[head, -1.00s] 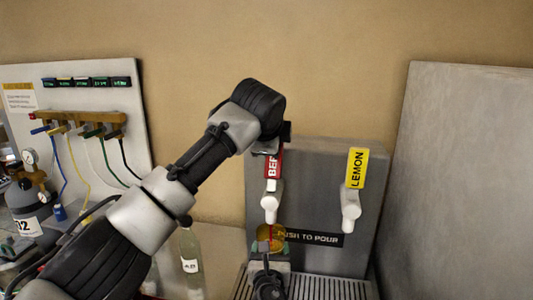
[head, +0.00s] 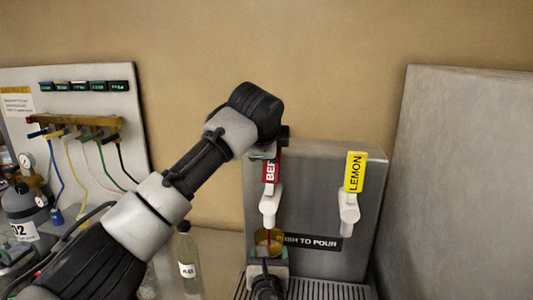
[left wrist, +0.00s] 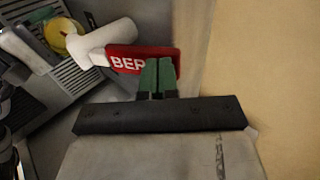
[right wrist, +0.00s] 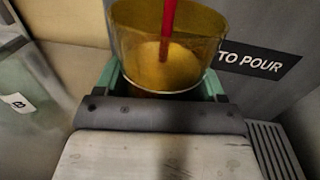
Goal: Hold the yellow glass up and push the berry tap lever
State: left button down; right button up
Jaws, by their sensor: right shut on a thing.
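The yellow glass (head: 260,246) is upright under the white spout of the berry tap (head: 269,207). My right gripper (head: 267,264) is shut on the glass and holds it above the drip grate; its green fingers flank the glass (right wrist: 160,75) in the right wrist view. A red stream (right wrist: 168,25) falls into the glass. The red berry lever (head: 272,168) is partly hidden by my left gripper (head: 266,150). In the left wrist view the left gripper's green fingertips (left wrist: 158,75) are together against the lever's lettered face (left wrist: 130,60).
The yellow lemon lever (head: 355,172) stands on the right of the grey tap housing (head: 330,205). A clear bottle (head: 188,260) stands left of it. A hose panel (head: 130,150) is at the left, and a tall grey panel (head: 460,170) at the right.

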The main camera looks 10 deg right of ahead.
pick_arm(q)
jog(key=shift+s+a+r, duration=0.15)
jog(key=shift+s, duration=0.1)
pick_arm(e)
jog(key=shift+w, duration=0.1)
pick_arm(q)
jog(key=s+a+r, duration=0.2)
jog(key=s+r, duration=0.4)
jog(key=r, duration=0.4)
jog(key=shift+a+r, duration=0.3)
dwell(0.7)
pick_arm(e)
jog(key=shift+s+a+f, duration=0.3)
jog(key=shift+s+f, duration=0.15)
jog(key=shift+s, duration=0.25)
jog(key=shift+s+a+f, duration=0.3)
jog(key=shift+s+f, duration=0.15)
jog(key=shift+s, duration=0.25)
pick_arm(q)
jog(key=shift+s+r+p, duration=0.1)
jog(key=shift+r+p, duration=1.7)
pick_arm(e)
jog(key=a+v, duration=0.1)
jog(key=v, duration=1.1)
jog(key=shift+w+a, duration=0.2)
jog(key=shift+a, duration=0.05)
